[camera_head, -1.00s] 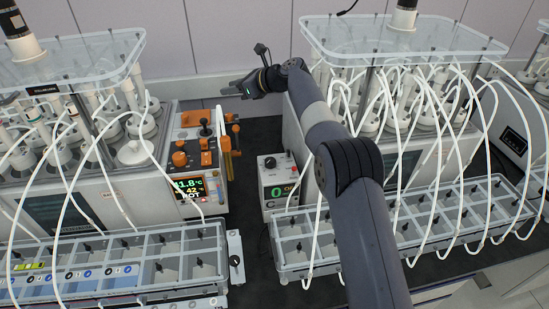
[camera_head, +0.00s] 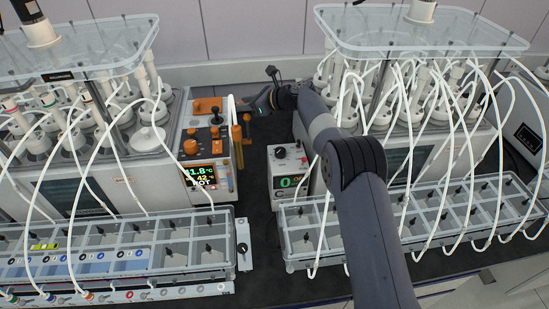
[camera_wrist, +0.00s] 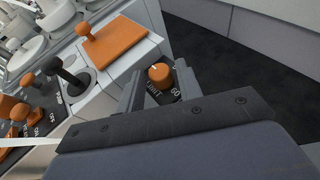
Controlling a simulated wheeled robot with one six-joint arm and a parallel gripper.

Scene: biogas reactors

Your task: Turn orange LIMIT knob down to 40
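The orange LIMIT knob (camera_wrist: 159,75) is round with a white pointer line on top. Printed "LIMIT" and "60" markings show beside it in the wrist view. My gripper (camera_wrist: 160,84) is open, with one finger on each side of the knob in that view. I cannot tell whether the fingers reach down around the knob or touch it. In the head view my gripper (camera_head: 260,108) is at the back right corner of the left reactor's control panel (camera_head: 205,150). I cannot make out the LIMIT knob there.
The panel's display (camera_head: 200,175) reads 41.8 °C, 42 and HOT. An orange plate with a ball-topped post (camera_wrist: 110,40) and a black-topped lever (camera_wrist: 66,72) stand left of the knob. A grey box with a black knob (camera_head: 287,170) stands right of the panel.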

